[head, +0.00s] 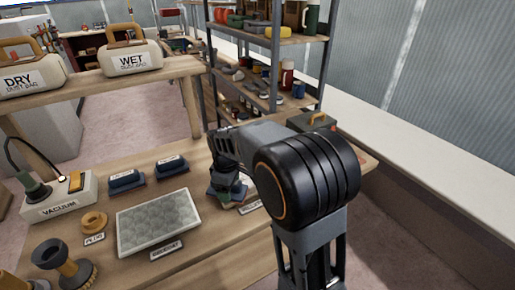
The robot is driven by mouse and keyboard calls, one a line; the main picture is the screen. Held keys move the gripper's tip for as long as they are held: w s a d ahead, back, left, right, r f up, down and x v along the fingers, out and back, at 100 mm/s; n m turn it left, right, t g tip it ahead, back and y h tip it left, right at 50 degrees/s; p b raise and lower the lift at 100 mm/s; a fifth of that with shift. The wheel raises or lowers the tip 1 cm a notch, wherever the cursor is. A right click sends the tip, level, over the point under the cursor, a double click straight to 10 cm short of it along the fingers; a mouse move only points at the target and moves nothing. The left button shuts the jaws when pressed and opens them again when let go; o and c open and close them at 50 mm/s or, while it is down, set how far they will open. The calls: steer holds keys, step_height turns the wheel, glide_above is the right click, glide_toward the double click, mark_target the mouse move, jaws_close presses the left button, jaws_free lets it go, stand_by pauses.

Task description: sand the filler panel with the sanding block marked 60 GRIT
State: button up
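A light grey, mottled rectangular panel (158,221) lies on the workbench. The tag (166,249) at its front edge is too small to read surely, so I cannot tell if it is the filler panel. Two dark blue blocks, one on the left (125,181) and one on the right (171,167), sit behind it; their markings are unreadable. My arm hides part of this spot, and the grip is unclear. No 60 GRIT marking is legible.
A vacuum unit (62,197), an orange ring (94,222) by a PLUG tag and a dark spool-like tool (65,265) stand left. DRY (28,72) and WET (130,57) dust bags sit on a raised shelf. A loaded rack (262,95) stands behind.

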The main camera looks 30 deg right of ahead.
steer(key=shift+s+a, duration=0.1)
steer(key=shift+a, duration=1.15)
steer(key=shift+a+r+p, duration=0.15)
steer(key=shift+r+p, duration=0.1)
steer(key=shift+p, duration=0.2)
step_height(320, 180, up, 8)
steer(key=p, duration=0.5)
steer(key=shift+f, duration=0.2)
